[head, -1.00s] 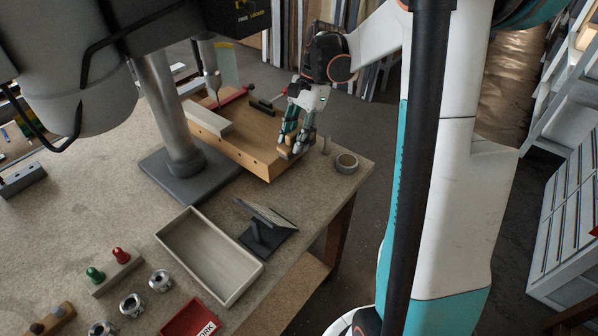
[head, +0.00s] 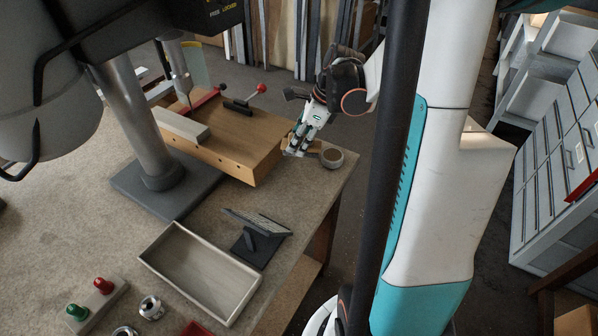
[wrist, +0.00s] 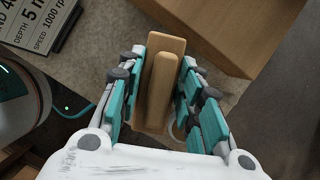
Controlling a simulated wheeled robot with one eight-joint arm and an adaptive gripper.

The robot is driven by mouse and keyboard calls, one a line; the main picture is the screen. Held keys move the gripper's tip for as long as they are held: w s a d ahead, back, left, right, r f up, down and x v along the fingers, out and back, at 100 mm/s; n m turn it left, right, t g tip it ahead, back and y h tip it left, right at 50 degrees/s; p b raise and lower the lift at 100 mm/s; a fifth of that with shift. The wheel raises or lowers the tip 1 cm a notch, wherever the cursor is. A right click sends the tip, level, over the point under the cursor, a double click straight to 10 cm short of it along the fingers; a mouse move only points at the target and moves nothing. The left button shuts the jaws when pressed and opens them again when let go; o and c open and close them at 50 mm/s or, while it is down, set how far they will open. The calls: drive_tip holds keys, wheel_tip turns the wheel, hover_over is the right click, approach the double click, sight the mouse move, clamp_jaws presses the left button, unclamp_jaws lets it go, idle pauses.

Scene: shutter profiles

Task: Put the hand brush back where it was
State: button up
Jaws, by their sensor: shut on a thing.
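The hand brush shows its long wooden back and handle in the wrist view (wrist: 160,85), lying between my fingers. My gripper (wrist: 164,72) is shut on it, with teal finger pads on both sides. In the head view my gripper (head: 301,145) points down near the table's right corner, just right of the wooden drill block. Only a small tan part of the brush (head: 292,153) shows there, below my fingers. Its bristles are hidden, and I cannot tell whether it touches the table.
The drill block (head: 225,150), with a clamp handle (head: 243,104) on top, stands left of my gripper. A round, ring-like item (head: 331,157) is close to its right. A tilted sign stand (head: 258,235) and an empty tray (head: 200,273) stand nearer on the table.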

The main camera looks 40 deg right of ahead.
sight(314, 144)
wheel_tip(314, 144, down, 11)
drive_tip(key=b, duration=0.3)
drive_tip(key=shift+r, duration=0.2)
drive_tip(key=o, duration=0.6)
drive_tip(key=shift+f, duration=0.2)
drive_tip(key=o, duration=0.4)
drive_tip(key=shift+o, duration=0.2)
drive_tip(key=shift+r, duration=0.1)
drive_tip(key=p+v, duration=0.3)
drive_tip(key=v, duration=0.9)
drive_tip(key=shift+r+p, duration=0.1)
drive_tip(key=shift+p, duration=0.3)
